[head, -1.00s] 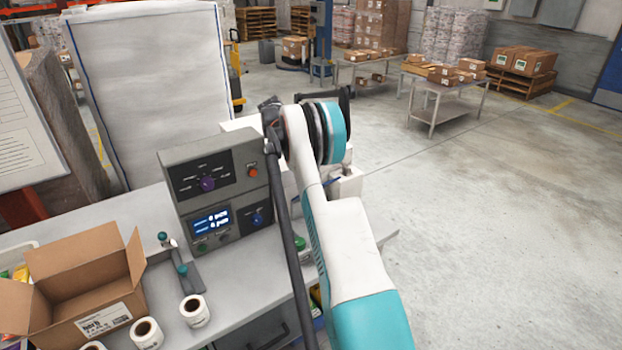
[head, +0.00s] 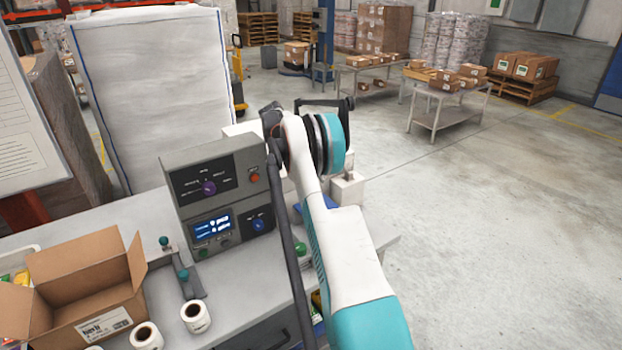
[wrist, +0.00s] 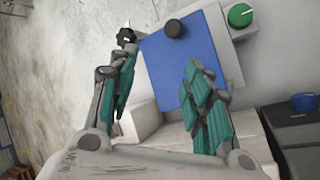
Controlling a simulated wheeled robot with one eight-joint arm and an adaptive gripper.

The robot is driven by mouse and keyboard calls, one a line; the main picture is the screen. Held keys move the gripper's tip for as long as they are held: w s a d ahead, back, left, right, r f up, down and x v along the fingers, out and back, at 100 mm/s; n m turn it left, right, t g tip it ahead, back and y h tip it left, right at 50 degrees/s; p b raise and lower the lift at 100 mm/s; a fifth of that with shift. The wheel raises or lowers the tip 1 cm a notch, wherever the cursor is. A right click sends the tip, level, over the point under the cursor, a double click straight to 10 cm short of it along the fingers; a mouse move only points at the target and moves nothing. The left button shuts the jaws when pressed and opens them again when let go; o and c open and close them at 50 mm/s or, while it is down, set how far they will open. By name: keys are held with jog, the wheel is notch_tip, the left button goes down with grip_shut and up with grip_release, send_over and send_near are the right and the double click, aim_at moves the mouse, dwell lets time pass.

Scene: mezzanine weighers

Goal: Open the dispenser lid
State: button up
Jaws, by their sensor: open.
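In the wrist view a flat blue panel with a black knob (wrist: 174,28), which looks like the dispenser lid (wrist: 165,70), lies across a pale body and appears closed. A green knob (wrist: 240,15) sits on the pale body beside it. My gripper (wrist: 160,75) is open, with its two teal-padded fingers apart over the blue panel. The right finger covers part of the panel. The fingers hold nothing, and I cannot tell whether they touch the panel. In the head view my arm hides most of the dispenser; a sliver of blue (head: 328,202) shows beside it.
A grey control box (head: 215,195) with dials and a display stands left of my arm. An open cardboard box (head: 85,285), label rolls (head: 196,316) and a small lever device (head: 185,275) are on the bench.

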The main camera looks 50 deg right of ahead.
jog(key=shift+w+r, duration=0.1)
jog(key=v, duration=0.7)
jog(key=shift+w+r, duration=0.1)
dwell(0.4)
